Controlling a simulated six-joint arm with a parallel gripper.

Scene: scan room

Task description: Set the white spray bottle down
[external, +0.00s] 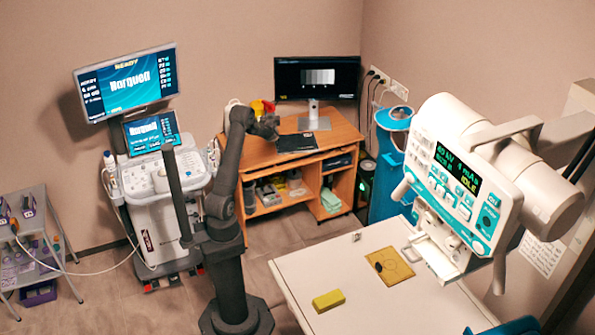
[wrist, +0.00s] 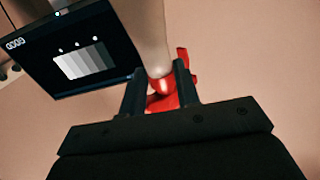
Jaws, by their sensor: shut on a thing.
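The white spray bottle shows in the wrist view as a pale cylinder (wrist: 150,35) with a red neck and head, running off the top edge. My gripper (wrist: 160,84) is shut on it around the red part, one dark finger on each side. In the external view my gripper (external: 268,126) is up above the wooden desk, in front of the back wall.
The wooden desk (external: 325,134) carries a monitor (external: 317,78) and a dark flat item (external: 297,142). An ultrasound cart (external: 155,195) stands left of my arm. The white table (external: 350,310) at front right holds a yellow block (external: 328,300) and a tan marked board (external: 389,266); an X-ray unit (external: 470,190) overhangs its right side.

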